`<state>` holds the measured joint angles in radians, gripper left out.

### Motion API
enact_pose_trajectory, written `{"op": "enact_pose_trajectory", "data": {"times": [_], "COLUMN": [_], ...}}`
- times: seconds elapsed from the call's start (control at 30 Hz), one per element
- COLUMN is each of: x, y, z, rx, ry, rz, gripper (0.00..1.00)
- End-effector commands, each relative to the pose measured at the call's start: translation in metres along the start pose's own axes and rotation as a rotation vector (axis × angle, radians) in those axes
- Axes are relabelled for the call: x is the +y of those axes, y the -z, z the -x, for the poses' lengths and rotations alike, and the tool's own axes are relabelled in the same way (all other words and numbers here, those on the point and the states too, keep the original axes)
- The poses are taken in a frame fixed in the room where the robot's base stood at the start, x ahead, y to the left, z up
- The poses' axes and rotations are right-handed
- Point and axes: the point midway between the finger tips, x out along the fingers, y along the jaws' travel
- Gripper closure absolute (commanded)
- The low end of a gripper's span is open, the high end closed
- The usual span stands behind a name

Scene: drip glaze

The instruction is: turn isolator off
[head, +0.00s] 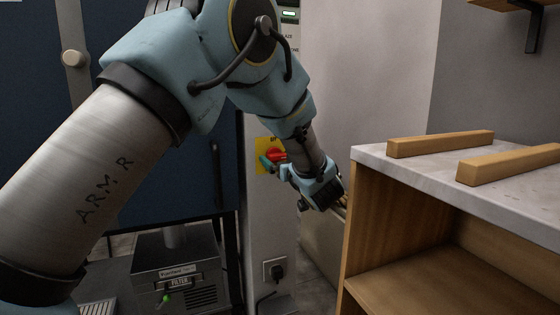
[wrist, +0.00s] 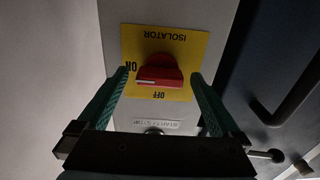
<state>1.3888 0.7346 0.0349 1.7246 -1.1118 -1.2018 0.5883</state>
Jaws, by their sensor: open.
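The isolator is a red rotary knob (wrist: 160,72) on a yellow plate (wrist: 190,45), mounted on a pale grey column. In the wrist view the plate appears upside down, with ON at its left and OFF below the knob. The knob's bar lies roughly across the picture, its left end near ON. My gripper (wrist: 160,76) is open, with one green finger on each side of the knob and gaps visible at both sides. In the head view the knob (head: 277,155) shows beside a green finger, and the arm partly hides the plate (head: 262,150).
Below the knob is a start/stop label (wrist: 157,125) with a partly hidden round part. A dark blue door with a black handle (wrist: 290,95) stands beside the column. A wooden cabinet with a pale top (head: 400,172) is close to my gripper's right. A socket (head: 273,269) sits low.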

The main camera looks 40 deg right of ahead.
Motion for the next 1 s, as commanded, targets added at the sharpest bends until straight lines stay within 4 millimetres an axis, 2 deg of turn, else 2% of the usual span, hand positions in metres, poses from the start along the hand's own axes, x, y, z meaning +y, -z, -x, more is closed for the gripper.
{"op": "enact_pose_trajectory", "data": {"times": [0.17, 0.9, 0.93, 1.0], "x": [-0.0001, -0.0004, -0.0004, -0.0005], "y": [-0.0001, -0.0003, -0.0003, -0.0004], "z": [-0.0001, 0.0001, 0.0001, 0.0001], "rx": [0.000, -0.001, -0.001, -0.001], "ry": [0.000, 0.001, 0.001, 0.001], "rz": [0.000, 0.000, 0.000, 0.000], "gripper": [0.00, 0.82, 0.85, 0.86]}}
